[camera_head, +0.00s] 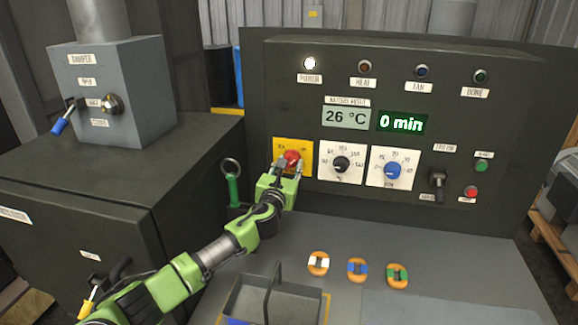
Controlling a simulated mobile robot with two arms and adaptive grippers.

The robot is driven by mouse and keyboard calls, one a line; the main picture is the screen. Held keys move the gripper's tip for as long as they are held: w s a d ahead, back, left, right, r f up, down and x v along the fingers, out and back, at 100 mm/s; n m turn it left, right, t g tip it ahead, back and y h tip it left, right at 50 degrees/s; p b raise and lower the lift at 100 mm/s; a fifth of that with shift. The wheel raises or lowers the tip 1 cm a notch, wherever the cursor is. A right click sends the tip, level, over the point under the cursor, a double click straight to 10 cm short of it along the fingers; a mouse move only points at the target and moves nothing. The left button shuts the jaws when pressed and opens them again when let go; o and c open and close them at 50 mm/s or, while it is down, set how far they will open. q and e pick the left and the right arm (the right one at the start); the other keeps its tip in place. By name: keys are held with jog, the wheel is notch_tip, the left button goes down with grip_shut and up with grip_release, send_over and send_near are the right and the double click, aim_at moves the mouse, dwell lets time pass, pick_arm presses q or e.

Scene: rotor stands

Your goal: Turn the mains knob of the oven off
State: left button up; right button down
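The mains knob (292,157) is a red knob on a yellow plate (307,146) at the lower left of the oven's control panel (430,110). My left gripper (291,167) is at this knob, with one fingertip on either side of it. The view is too small to tell whether the fingertips press on the knob or stand just clear of it. The fingers partly hide the knob and its plate, so its pointer setting cannot be read. The white power lamp (310,63) is lit. My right gripper is not in view.
A black knob (341,164) and a blue knob (392,170) sit right of the mains knob.

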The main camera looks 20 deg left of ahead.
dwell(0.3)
pick_arm(q)
jog(key=n+b, duration=0.1)
jog(key=n, duration=0.3)
jog(key=shift+d+f, duration=0.1)
jog(key=n+b, duration=0.1)
jog(key=n, duration=0.4)
jog(key=n+b, duration=0.1)
jog(key=n, duration=0.3)
jog(key=shift+n, duration=0.4)
jog(key=shift+n+b, duration=0.65)
jog(key=shift+n, duration=1.35)
jog(key=o, duration=1.1)
